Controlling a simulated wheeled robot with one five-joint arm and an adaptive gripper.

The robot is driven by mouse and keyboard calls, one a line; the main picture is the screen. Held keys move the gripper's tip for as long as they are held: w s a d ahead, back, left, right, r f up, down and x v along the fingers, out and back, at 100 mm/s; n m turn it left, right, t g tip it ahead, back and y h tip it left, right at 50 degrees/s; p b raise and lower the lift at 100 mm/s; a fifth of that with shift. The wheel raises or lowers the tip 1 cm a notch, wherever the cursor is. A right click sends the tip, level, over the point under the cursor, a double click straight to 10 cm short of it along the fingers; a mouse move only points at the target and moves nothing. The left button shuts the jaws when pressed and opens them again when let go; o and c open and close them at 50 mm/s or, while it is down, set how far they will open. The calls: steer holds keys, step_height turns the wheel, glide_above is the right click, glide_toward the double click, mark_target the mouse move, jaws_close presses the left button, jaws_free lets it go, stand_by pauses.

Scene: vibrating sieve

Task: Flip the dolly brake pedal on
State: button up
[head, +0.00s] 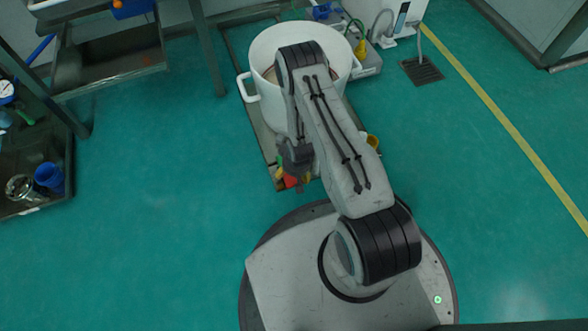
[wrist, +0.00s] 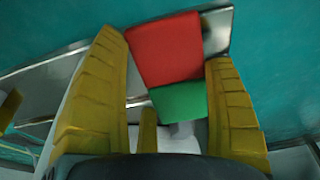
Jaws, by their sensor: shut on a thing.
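The brake pedal has a red part (wrist: 165,48) and a green part (wrist: 180,101) in the wrist view. My gripper (wrist: 168,60) has one yellow finger on each side of the pedal and is shut on it. The left finger runs along its left side and the right finger along its right. In the head view the pedal's red part (head: 290,181) shows small at the dolly's near end, below my wrist. The dolly (head: 250,128) is a flat metal frame under a white pot (head: 262,50). My arm hides part of the pot and dolly.
A metal table (head: 110,70) stands at the upper left. A shelf with a blue cup (head: 48,176) is at the left edge. A white machine (head: 398,18) stands behind the pot. A floor drain (head: 421,70) lies to its right. Green floor is clear on both sides.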

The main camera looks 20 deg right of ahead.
steer(key=o, duration=1.1)
steer(key=shift+f, duration=0.1)
steer(key=shift+v, duration=6.05)
steer(key=w+r+p+v, duration=0.1)
steer(key=w+p+v, duration=0.2)
steer(key=p+v, duration=0.75)
steer(key=w+r+p+v, duration=0.1)
steer(key=w+p+v, duration=0.25)
steer(key=v, duration=1.45)
steer(key=w+p+v, duration=0.3)
steer(key=p+v, duration=0.4)
steer(key=v, duration=0.7)
steer(key=shift+t, duration=0.3)
steer(key=s+p+v, duration=0.1)
steer(key=p+v, duration=0.5)
steer(key=v, duration=0.6)
steer(key=s+f+p+v, duration=0.1)
steer(key=s+p+v, duration=0.1)
steer(key=p+v, duration=0.5)
steer(key=s+a+p+v, duration=0.1)
steer(key=p+v, duration=0.6)
steer(key=v, duration=1.1)
steer(key=shift+s+a+f, duration=0.1)
steer(key=shift+s, duration=0.7)
